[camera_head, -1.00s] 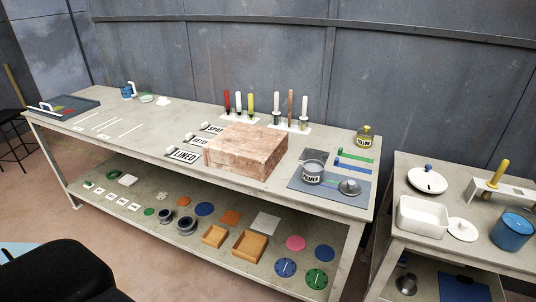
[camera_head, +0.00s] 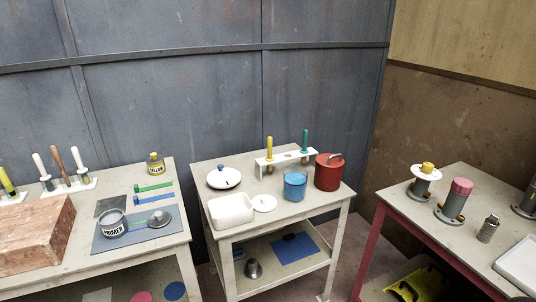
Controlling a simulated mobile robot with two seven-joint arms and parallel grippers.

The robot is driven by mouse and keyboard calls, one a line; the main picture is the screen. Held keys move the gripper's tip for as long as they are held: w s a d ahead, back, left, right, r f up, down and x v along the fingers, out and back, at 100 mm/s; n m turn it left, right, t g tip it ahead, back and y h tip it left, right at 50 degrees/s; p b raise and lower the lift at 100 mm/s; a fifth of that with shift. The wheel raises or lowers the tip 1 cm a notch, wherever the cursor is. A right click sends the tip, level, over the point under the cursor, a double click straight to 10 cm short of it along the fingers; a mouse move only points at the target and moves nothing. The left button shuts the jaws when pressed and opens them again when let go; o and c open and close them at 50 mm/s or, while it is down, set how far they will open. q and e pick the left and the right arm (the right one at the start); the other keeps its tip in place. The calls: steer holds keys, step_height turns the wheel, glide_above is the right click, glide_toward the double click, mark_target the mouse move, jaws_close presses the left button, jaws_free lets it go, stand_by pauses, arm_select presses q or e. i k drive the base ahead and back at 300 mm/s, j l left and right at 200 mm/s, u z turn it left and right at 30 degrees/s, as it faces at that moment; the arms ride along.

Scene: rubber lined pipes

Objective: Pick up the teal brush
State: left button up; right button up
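The teal brush (camera_head: 305,141) stands upright in a white rack (camera_head: 286,158) at the back of the middle table. Its teal handle sticks up near the rack's right end, and its lower end is hard to make out. A similar yellow-handled tool (camera_head: 269,149) stands to its left in the same rack. Neither of my grippers shows in the head view.
Tables stand left and right, with floor between the middle and right tables.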

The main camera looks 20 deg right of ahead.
mark_target(304, 150)
steer(key=i+l, duration=0.15)
steer(key=l, duration=0.2)
steer(key=i+l, duration=0.15)
steer(key=l, duration=0.2)
steer(key=i+l, duration=0.15)
steer(key=l, duration=0.2)
steer(key=i+l, duration=0.15)
steer(key=l, duration=0.2)
steer(key=i+l, duration=0.15)
steer(key=l, duration=0.25)
